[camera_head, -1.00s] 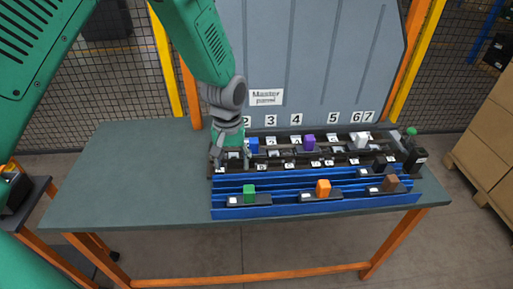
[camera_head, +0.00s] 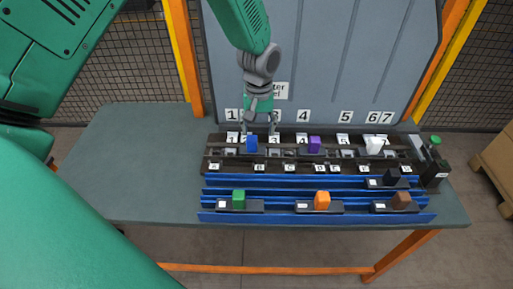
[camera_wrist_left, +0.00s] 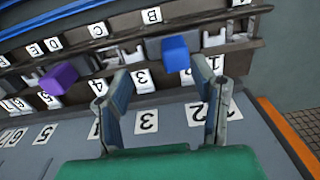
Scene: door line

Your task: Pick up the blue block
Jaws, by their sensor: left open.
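The blue block (camera_head: 252,144) stands in the back row of the dark rack, near label 2. In the left wrist view the blue block (camera_wrist_left: 175,54) lies just beyond the fingertips, between their lines and nearer the right finger. My left gripper (camera_head: 257,131) is open and empty, pointing down above and slightly behind the block. Its two spread fingers also show in the left wrist view (camera_wrist_left: 162,75), with no contact on the block visible. My right gripper is not in view.
A purple block (camera_head: 314,144) and a white block (camera_head: 375,146) share the back row. Green (camera_head: 239,199), orange (camera_head: 322,200), brown (camera_head: 402,200) and black (camera_head: 391,177) blocks sit on the blue rails in front. The grey panel (camera_head: 325,60) rises behind; the table's left side (camera_head: 130,160) is clear.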

